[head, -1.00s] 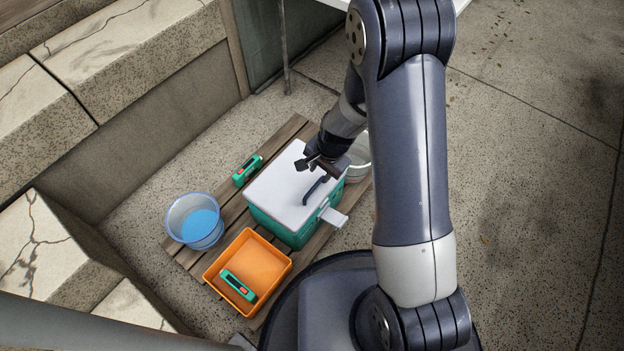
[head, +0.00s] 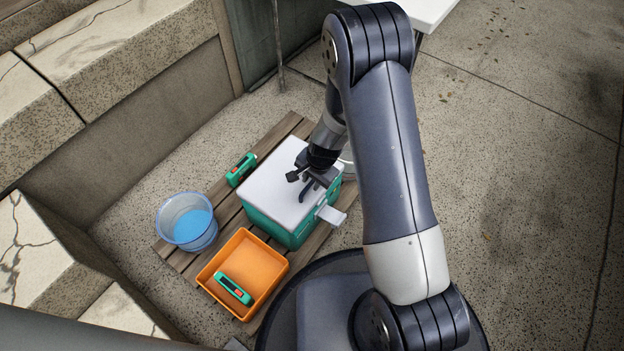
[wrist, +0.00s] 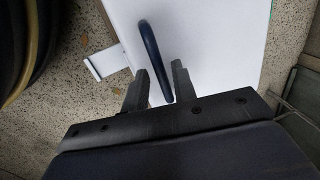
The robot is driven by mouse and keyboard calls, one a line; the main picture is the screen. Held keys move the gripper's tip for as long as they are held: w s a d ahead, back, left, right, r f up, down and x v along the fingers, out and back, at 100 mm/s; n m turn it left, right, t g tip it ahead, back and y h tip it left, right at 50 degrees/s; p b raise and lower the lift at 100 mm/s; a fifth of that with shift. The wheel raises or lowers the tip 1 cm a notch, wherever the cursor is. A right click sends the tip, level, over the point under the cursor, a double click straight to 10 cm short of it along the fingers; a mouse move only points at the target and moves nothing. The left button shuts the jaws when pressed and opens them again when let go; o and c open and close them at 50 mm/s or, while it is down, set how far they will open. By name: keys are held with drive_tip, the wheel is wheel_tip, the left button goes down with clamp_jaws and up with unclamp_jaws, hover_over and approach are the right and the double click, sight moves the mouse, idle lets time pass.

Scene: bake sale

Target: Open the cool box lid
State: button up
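The cool box (head: 277,224) is teal with a white lid (head: 274,182), and the lid lies shut on it. A dark blue bar handle (head: 308,190) stands on the lid; it also shows in the wrist view (wrist: 152,52). A pale tab (head: 330,215) sticks out from the box's right side, also in the wrist view (wrist: 102,62). My gripper (head: 306,177) is over the lid at the handle. In the wrist view my gripper (wrist: 158,84) is open, with one finger on each side of the handle's near end. Whether a finger touches it, I cannot tell.
The box stands on a wooden pallet (head: 226,212). Around it are an orange tray (head: 262,252) holding a green device (head: 233,289), another green device (head: 241,169) and a clear tub (head: 178,236) with blue contents. A white bucket (head: 348,166) is partly hidden behind my arm.

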clamp_jaws()
drive_tip(key=shift+r, duration=0.1)
idle(0.3)
